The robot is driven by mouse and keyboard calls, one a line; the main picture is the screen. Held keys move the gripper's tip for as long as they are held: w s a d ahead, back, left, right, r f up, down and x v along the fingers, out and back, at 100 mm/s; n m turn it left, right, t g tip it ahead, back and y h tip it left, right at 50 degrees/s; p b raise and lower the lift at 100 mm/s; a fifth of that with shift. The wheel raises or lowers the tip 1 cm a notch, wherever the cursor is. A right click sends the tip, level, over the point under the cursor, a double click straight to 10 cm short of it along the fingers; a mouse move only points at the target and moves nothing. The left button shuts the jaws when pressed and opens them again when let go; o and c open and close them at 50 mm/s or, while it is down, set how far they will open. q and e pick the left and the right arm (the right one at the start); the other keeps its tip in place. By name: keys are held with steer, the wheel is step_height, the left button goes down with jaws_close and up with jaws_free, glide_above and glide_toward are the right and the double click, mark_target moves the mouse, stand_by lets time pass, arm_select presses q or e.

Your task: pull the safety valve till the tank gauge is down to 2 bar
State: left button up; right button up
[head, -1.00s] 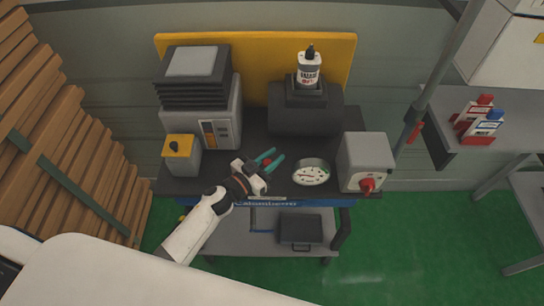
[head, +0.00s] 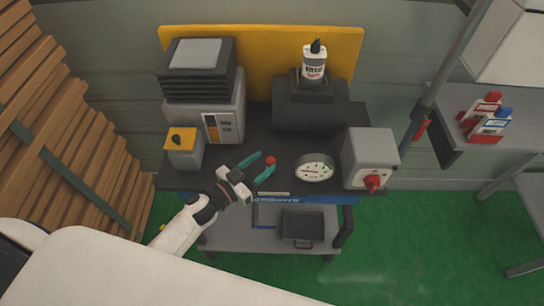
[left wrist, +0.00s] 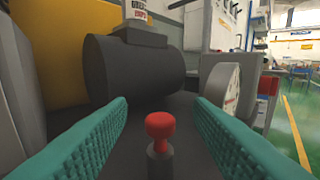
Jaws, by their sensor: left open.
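The safety valve's red knob (head: 270,160) stands upright on the dark bench top, on a short dark stem. My left gripper (head: 263,168) is open, with its teal fingers on either side of the knob in the head view. In the left wrist view the red knob (left wrist: 159,126) stands between and a little ahead of the two fingers, with clear gaps on both sides. The round white tank gauge (head: 315,168) is right of the gripper; its reading is too small to tell. The dark tank (head: 309,108) lies behind. My right gripper is not in view.
A grey box with a red knob (head: 368,158) stands right of the gauge. A grey machine (head: 215,115) and a yellow-topped box (head: 184,148) stand on the left. A bottle (head: 314,62) stands above the tank. Wooden slats (head: 60,130) fill the left side.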

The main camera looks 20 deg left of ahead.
arm_select(q)
steer(key=b+v, duration=0.1)
steer(key=v, duration=0.5)
steer(key=shift+s, duration=0.2)
steer(key=shift+a, duration=0.1)
